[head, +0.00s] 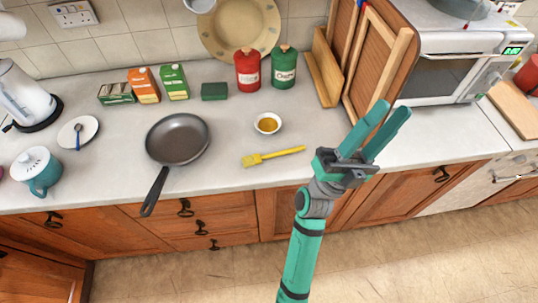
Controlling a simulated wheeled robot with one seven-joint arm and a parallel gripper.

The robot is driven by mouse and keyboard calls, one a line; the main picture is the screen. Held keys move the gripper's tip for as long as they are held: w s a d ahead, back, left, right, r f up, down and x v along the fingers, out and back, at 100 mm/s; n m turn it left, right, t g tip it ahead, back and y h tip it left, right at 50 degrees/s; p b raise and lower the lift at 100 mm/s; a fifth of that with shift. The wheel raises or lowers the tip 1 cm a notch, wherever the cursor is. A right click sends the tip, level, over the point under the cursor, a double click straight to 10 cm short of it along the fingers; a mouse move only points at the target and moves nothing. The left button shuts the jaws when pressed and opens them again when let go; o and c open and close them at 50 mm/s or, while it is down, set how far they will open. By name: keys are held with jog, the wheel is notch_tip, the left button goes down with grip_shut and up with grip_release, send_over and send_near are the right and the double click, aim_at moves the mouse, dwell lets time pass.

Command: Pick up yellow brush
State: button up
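The yellow brush (273,156) lies flat on the pale worktop, with its wider head at the left and its thin handle pointing right. My gripper (393,111) is up and to the right of the brush, above the worktop's front area, apart from the brush. Its two teal fingers point up and right with a gap between them, and nothing shows between them. The brush is in full view.
A small white bowl (267,123) of amber liquid sits just behind the brush. A dark frying pan (177,138) is to its left. Red (247,70) and green (283,67) canisters and wooden boards (324,72) stand behind. The worktop (225,190) around the brush's front is clear.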

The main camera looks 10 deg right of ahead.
jog(key=s+d+r+m+g+y, duration=0.1)
jog(key=s+d+m+g+y, duration=0.35)
jog(key=m+g, duration=0.75)
jog(key=s+d+r+m+g+y, duration=0.1)
jog(key=s+d+m+g+y, duration=0.1)
jog(key=d+m+g+y, duration=0.7)
jog(key=m+t+y, duration=0.2)
jog(key=t+y, duration=0.8)
jog(key=y, duration=0.6)
send_over(284, 151)
notch_tip(284, 151, down, 21)
jog(key=f, duration=0.5)
jog(key=shift+w+d, duration=0.15)
jog(key=shift+d, duration=0.05)
jog(key=shift+a+f, duration=0.15)
jog(key=shift+f, duration=2.5)
jog(key=shift+c, duration=0.3)
